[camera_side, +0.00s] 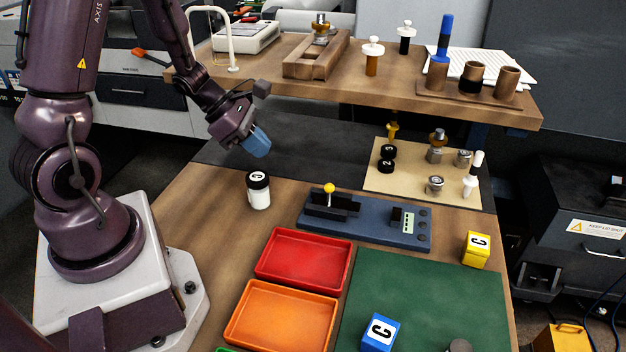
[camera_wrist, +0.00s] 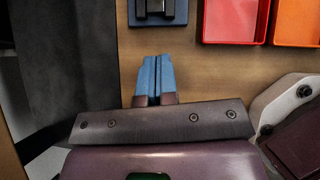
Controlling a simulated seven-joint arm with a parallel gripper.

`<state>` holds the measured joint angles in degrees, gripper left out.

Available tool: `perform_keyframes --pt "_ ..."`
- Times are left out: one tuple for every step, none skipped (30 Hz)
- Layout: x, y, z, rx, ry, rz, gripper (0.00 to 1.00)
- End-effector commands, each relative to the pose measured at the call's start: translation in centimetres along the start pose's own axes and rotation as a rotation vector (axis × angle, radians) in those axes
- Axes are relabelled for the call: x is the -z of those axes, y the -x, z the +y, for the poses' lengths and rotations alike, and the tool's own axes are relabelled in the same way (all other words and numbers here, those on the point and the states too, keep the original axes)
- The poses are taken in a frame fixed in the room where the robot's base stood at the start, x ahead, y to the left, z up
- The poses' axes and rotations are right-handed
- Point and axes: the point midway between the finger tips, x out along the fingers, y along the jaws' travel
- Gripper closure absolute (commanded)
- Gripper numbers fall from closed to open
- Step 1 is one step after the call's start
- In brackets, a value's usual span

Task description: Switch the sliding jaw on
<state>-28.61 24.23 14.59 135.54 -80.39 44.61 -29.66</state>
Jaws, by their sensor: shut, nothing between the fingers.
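A dark blue device (camera_side: 365,232) lies on the wooden table in the side view. A black jaw-like part sits at its left end, with a yellow-knobbed lever (camera_side: 329,188) standing up there. A small black block and a light panel (camera_side: 408,222) are at its right end. I cannot tell whether the jaw is on or off. My gripper (camera_side: 258,146), with blue fingers, is shut and empty, above the table and left of the device. In the wrist view the shut fingers (camera_wrist: 154,75) point towards the device's edge (camera_wrist: 157,21) at the top, apart from it.
A white jar with a black lid (camera_side: 258,191) stands left of the device. Red (camera_side: 304,260) and orange (camera_side: 280,312) trays and a green mat (camera_side: 425,300) lie in front. A yellow cube (camera_side: 476,249) stands to the right. A raised wooden shelf (camera_side: 390,90) spans the back.

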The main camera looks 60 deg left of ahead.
Motion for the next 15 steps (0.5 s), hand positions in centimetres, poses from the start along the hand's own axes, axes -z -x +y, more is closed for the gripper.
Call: perform_keyframes --pt "-0.11 0.00 0.23 -0.013 0.030 -0.005 1.00" --pt "-0.12 0.00 0.27 -0.016 0.045 -0.005 1.00" --pt "-0.11 0.00 0.25 -0.015 0.052 -0.004 1.00" --pt "-0.11 0.00 0.24 -0.015 0.055 -0.004 1.00" --pt "-0.12 0.00 0.23 -0.015 0.057 -0.004 1.00" --pt "-0.12 0.00 0.22 -0.014 0.057 -0.004 1.00" --pt "-0.13 0.00 0.22 -0.014 0.056 -0.004 1.00" --pt "-0.13 0.00 0.21 -0.014 0.056 -0.004 1.00" --pt "-0.13 0.00 0.20 -0.013 0.055 -0.004 1.00" --pt "-0.13 0.00 0.20 -0.013 0.055 -0.004 1.00" --pt "-0.13 0.00 0.20 -0.013 0.054 -0.004 1.00" --pt "-0.14 -0.02 0.19 -0.013 0.054 -0.004 1.00" --pt "-0.14 -0.06 0.18 -0.013 0.054 -0.004 1.00" --pt "-0.14 -0.15 0.18 -0.012 0.053 -0.004 1.00" --pt "-0.13 -0.35 0.17 -0.011 0.053 -0.004 1.00"
